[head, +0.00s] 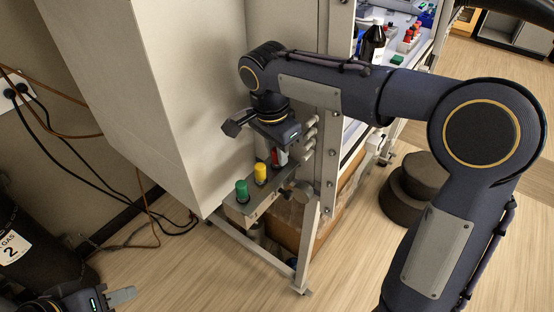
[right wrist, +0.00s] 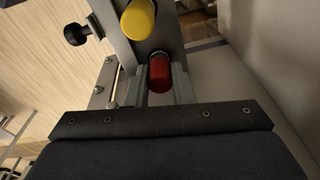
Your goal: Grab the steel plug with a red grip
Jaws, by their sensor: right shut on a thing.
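The plug with the red grip (head: 281,158) stands in a grey bracket (head: 232,209), at the end of a row with a yellow and a green one. My right gripper (head: 277,160) reaches down over it from above. In the right wrist view the red grip (right wrist: 160,74) sits between the two fingers, and the jaws are shut on it. Its steel part is hidden; I cannot tell if it is clear of the bracket. My left gripper (head: 108,299) is partly in view at the bottom left, away from the plugs; its opening does not show clearly.
The yellow grip (head: 260,173) and green grip (head: 242,190) stand close beside the red one. A black knob (right wrist: 77,34) sticks out from the bracket. A pale cabinet wall (head: 190,80) rises behind, and a metal frame post (head: 327,150) stands close on the right.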

